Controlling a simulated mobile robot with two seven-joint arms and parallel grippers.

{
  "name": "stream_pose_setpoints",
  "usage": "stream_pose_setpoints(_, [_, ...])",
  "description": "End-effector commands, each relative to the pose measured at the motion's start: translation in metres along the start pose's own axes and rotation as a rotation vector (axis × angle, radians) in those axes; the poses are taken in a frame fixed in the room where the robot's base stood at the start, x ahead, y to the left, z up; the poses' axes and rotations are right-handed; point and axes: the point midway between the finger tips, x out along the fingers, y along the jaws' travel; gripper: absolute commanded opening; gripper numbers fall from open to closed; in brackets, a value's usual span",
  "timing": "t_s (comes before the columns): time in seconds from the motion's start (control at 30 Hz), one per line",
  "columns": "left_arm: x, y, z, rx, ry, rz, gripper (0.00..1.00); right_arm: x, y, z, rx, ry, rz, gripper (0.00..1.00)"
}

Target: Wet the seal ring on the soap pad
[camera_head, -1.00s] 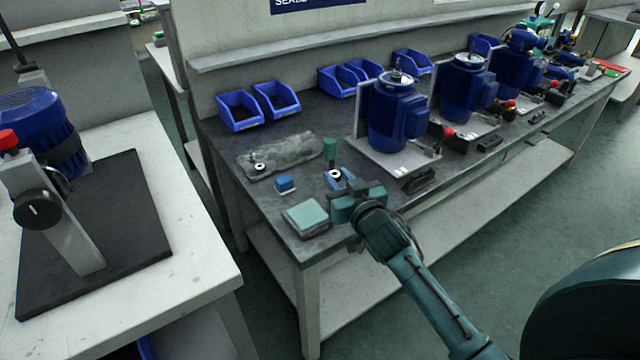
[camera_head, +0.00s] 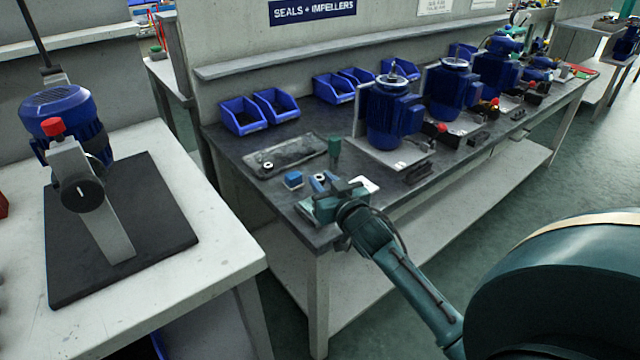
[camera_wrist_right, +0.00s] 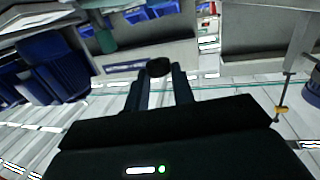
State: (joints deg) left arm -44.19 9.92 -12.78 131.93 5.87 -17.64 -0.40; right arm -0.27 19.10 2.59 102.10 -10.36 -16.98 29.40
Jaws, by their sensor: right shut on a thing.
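My right gripper (camera_head: 322,203) reaches over the near left corner of the pump bench. In the right wrist view a small dark round piece (camera_wrist_right: 159,67), apparently the seal ring, sits between its fingertips (camera_wrist_right: 159,82), which are shut on it. The soap pad (camera_head: 304,208), a low block with a pale green top, is mostly hidden behind the gripper in the head view. I cannot tell whether the ring touches it. My left gripper is not in view.
A grey tray (camera_head: 300,148) lies behind. Blue motors (camera_head: 391,113) stand to the right.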

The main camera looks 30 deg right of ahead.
Motion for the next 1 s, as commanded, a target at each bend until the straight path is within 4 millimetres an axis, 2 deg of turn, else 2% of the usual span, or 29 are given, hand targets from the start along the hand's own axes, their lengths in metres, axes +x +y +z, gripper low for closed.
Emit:
stream_pose_setpoints(0.13, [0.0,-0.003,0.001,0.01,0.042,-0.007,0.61,0.001,0.0,0.016,-0.002,0.0,-0.001,0.03])
stream_pose_setpoints(0.23, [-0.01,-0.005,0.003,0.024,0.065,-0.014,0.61,0.001,0.0,0.027,-0.002,0.0,-0.001,0.03])
stream_pose_setpoints(0.5, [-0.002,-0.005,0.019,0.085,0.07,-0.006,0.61,0.002,0.0,0.051,-0.001,0.0,-0.001,0.03])
stream_pose_setpoints(0.73, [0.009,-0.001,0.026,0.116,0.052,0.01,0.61,0.003,-0.001,0.056,0.0,0.0,-0.001,0.03])
stream_pose_setpoints(1.0, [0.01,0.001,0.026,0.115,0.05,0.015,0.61,0.003,-0.001,0.055,0.0,0.0,-0.001,0.03])
